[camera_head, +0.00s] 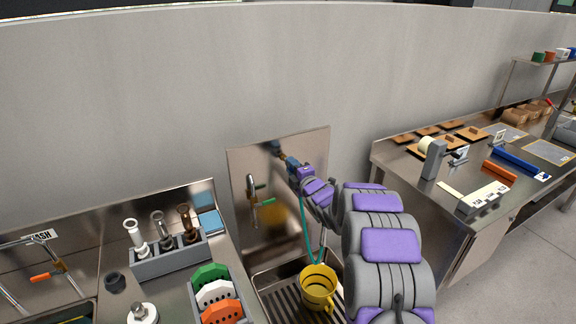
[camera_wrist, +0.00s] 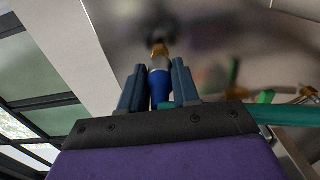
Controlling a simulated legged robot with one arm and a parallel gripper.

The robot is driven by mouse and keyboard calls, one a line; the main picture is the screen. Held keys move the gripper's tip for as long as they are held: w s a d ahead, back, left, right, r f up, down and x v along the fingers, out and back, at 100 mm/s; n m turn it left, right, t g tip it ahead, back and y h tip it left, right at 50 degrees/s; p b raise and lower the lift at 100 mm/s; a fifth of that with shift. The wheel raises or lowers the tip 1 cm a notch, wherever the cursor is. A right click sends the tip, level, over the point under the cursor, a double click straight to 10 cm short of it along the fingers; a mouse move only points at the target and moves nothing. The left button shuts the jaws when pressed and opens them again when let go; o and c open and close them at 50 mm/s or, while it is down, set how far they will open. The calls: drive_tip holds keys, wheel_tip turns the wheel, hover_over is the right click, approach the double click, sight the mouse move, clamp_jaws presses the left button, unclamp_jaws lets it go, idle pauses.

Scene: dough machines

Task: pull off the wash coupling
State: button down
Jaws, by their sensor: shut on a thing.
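The wash coupling (camera_wrist: 160,88) is a blue sleeve with a brass end, seen in the wrist view between the two fingers. My gripper (camera_head: 289,163) is shut on it at the steel wall plate (camera_head: 245,165). The brass end points at a dark, blurred wall fitting (camera_wrist: 160,27).
A green-handled brass valve (camera_head: 254,190) is on the plate, left of my gripper. A yellow bucket (camera_head: 318,285) stands on a slatted drain below. A grey rack (camera_head: 170,258) with nozzles stands at left. A steel table (camera_head: 405,175) with boards and tools is at right.

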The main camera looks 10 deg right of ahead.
drive_tip(key=shift+s, duration=0.15)
drive_tip(key=shift+b+v, duration=0.75)
drive_tip(key=shift+v, duration=0.25)
drive_tip(key=b+v, duration=0.1)
drive_tip(key=v, duration=0.3)
drive_tip(key=shift+b, duration=0.4)
drive_tip(key=shift+f, duration=0.1)
